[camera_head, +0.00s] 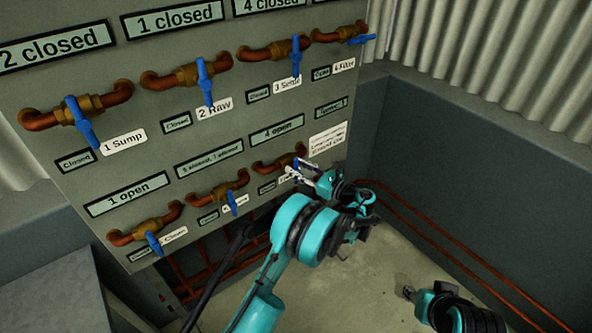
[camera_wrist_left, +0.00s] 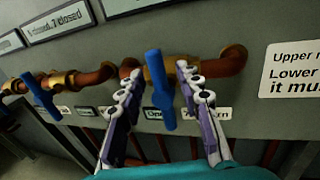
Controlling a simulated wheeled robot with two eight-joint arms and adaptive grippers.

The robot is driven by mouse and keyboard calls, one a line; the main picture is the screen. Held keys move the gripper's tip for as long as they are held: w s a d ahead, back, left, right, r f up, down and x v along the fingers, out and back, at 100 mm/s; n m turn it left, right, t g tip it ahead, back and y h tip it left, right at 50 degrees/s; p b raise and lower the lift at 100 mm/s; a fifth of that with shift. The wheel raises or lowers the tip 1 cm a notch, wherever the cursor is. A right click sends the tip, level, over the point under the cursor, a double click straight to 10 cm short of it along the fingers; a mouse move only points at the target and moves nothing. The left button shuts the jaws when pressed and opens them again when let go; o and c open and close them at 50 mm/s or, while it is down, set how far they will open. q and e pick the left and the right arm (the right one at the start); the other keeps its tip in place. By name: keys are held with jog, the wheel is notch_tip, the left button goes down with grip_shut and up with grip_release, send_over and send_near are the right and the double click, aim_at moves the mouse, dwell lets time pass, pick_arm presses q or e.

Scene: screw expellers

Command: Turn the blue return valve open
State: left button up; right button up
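The return valve (camera_head: 280,163) is the rightmost valve of the panel's lower row, on a copper pipe. Its blue handle (camera_wrist_left: 158,90) hangs down across the pipe in the left wrist view. The label beside it is partly hidden by a finger and ends in "rn". My left gripper (camera_head: 302,172) is open, one finger on each side of the handle, with visible gaps in the left wrist view. My right gripper (camera_head: 410,293) is at the lower right, away from the panel; its fingers are unclear.
Other blue-handled valves are 1 Sump (camera_head: 82,122), 2 Raw (camera_head: 204,82) and 3 Settle (camera_head: 296,56) above. Two more, (camera_head: 233,202) and (camera_head: 153,243), sit left in the lower row. Copper pipes (camera_head: 440,240) run along the right wall. Floor (camera_head: 385,260) is clear.

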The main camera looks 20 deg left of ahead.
pick_arm(q)
jog(key=shift+w+a, duration=0.2)
jog(key=shift+a, duration=0.2)
grip_shut()
